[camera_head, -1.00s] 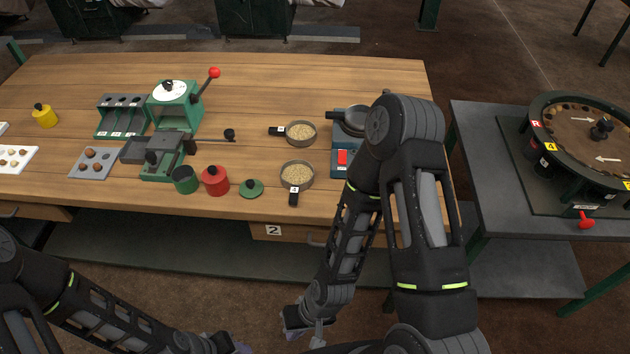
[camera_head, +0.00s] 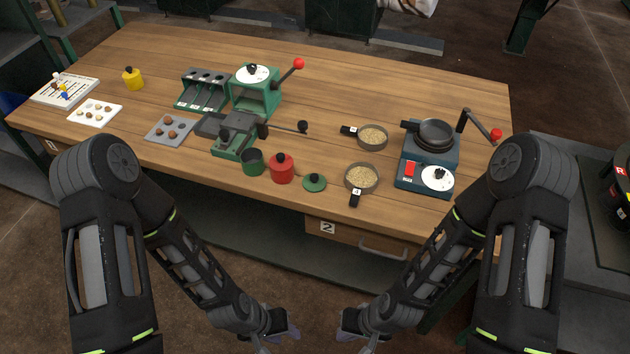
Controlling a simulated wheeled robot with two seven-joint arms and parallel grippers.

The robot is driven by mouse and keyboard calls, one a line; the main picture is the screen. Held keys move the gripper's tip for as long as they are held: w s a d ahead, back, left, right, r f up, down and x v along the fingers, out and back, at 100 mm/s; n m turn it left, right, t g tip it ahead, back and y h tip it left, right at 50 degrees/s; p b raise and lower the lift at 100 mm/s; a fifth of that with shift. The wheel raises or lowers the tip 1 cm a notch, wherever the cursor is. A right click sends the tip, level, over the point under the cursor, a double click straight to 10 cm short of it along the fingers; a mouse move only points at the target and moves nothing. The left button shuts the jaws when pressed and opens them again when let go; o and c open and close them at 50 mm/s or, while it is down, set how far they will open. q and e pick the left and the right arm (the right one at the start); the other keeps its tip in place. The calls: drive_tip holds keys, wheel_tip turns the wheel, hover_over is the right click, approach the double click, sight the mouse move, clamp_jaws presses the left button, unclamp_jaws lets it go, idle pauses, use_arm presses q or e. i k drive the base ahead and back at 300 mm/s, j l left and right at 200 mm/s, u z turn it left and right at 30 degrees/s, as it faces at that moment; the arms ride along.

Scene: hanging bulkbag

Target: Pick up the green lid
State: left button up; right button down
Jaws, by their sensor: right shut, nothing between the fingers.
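The green lid (camera_head: 314,183), round with a dark knob, lies flat on the wooden table (camera_head: 330,95) close to its front edge. The red lidded pot (camera_head: 281,169) stands just left of it, and an open green pot (camera_head: 252,162) stands left of that. My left gripper (camera_head: 283,335) is low in front of the table, below the lid in the picture; its fingers are too small and dark to judge. My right gripper (camera_head: 358,330) is also low in front of the table, shut and empty. Neither gripper touches the lid.
Two pans of grain (camera_head: 361,178) sit right of the lid. A blue-grey device with a black pan (camera_head: 435,133) stands further right. A green press (camera_head: 256,92) with a red-knobbed lever stands behind the pots. A drawer (camera_head: 362,237) is under the front edge.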

sight(314, 182)
drive_tip(key=z, duration=1.85)
drive_tip(key=k+j, duration=0.35)
drive_tip(key=j, duration=0.15)
drive_tip(key=k+j, duration=0.4)
